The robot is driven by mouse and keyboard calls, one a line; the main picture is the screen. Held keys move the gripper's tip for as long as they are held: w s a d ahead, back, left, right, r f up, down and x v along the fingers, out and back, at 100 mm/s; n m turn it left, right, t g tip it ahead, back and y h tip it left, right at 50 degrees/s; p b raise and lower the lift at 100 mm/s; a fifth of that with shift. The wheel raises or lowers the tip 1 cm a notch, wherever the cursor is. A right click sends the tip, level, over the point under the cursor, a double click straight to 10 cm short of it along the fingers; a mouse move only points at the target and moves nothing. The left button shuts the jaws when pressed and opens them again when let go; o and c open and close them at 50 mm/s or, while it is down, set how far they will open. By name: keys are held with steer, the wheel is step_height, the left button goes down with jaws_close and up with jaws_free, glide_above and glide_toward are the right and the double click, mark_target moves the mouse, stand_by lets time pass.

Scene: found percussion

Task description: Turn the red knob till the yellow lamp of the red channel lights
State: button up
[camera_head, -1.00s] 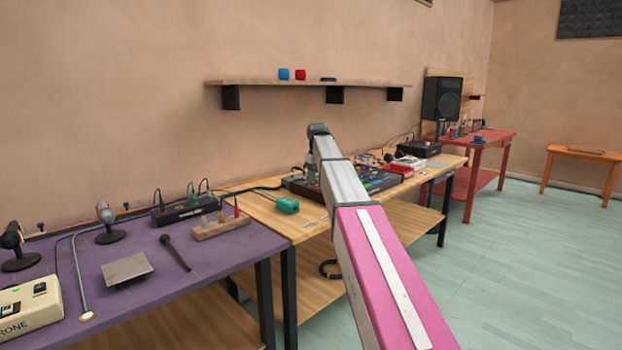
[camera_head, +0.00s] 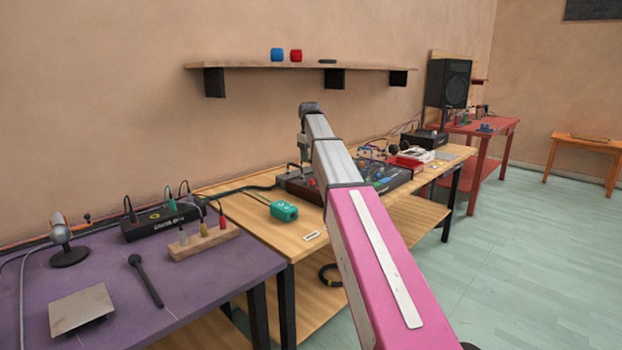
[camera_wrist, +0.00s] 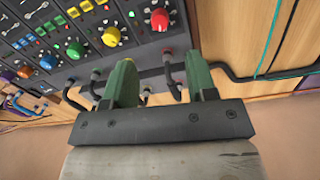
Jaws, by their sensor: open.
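The red knob (camera_wrist: 159,19) is at the top of the wrist view, on the dark panel of the mixer (camera_wrist: 138,53). My gripper (camera_wrist: 161,80) is open and empty, its two green fingers apart. The red knob appears beyond the fingertips, roughly in line with the gap; I see no contact. I cannot make out the red channel's yellow lamp. In the head view my arm partly covers the mixer (camera_head: 385,184) on the wooden table.
Black plugs and cables (camera_wrist: 172,75) stand along the panel edge, close to my fingers. A green box (camera_head: 284,211) lies on the wooden table (camera_head: 262,228). The purple table (camera_head: 205,285) holds a microphone (camera_head: 66,240) and a wooden block. A shelf (camera_head: 300,66) hangs above.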

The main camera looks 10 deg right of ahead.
mark_target(312, 180)
steer(key=f, duration=1)
steer(key=shift+w+d, duration=0.1)
steer(key=shift+d, duration=0.1)
steer(key=c, duration=0.9)
